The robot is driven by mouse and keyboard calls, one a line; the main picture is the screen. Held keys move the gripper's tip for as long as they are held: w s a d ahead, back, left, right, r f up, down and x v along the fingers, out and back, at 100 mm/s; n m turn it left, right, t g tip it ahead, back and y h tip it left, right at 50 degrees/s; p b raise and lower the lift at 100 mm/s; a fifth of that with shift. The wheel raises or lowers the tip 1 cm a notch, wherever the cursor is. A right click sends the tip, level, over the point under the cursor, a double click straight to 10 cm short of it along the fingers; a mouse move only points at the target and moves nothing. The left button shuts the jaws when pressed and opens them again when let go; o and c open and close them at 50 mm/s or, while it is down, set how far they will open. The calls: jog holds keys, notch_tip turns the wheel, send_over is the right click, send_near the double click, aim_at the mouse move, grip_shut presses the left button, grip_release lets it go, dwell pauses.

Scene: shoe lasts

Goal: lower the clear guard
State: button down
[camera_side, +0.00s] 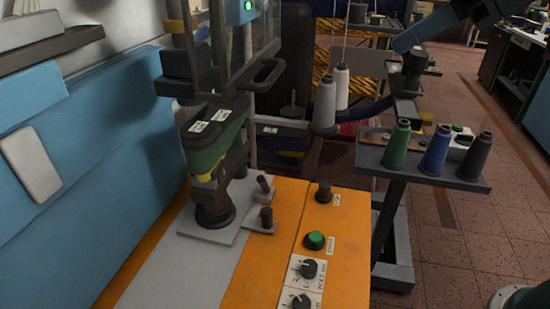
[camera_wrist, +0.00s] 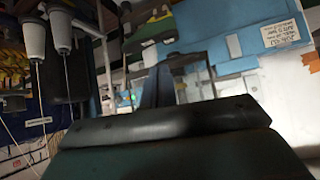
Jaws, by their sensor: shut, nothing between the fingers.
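The clear guard (camera_side: 232,38) is a dark-framed see-through panel at the top left of the side view. It stands raised above the shoe last, with a dark handle (camera_side: 264,76) at its lower right edge. The green and black shoe last (camera_side: 212,140) sits on a post below it, with white labels on top. My gripper (camera_side: 405,43) is at the upper right of the side view, well apart from the guard and handle. In the wrist view my dark fingers (camera_wrist: 160,86) look shut and empty; the guard is hard to make out there.
An orange bench top (camera_side: 270,275) carries a green button (camera_side: 315,240) and dark knobs (camera_side: 306,268). A stand (camera_side: 425,168) with green, blue and black cones is at right.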

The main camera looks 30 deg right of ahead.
jog(key=w+a+r+n+y, duration=0.1)
jog(key=a+r+n+y, duration=0.1)
jog(key=a+r, duration=0.3)
jog(key=shift+w+a+r+n+y, duration=0.3)
jog(key=shift+w+a, duration=0.1)
jog(key=shift+a, duration=0.4)
jog(key=w+a+f, duration=0.6)
jog(key=f, duration=0.3)
jog(key=shift+w+a+f, duration=0.15)
jog(key=shift+f, duration=0.15)
jog(key=shift+f, duration=0.1)
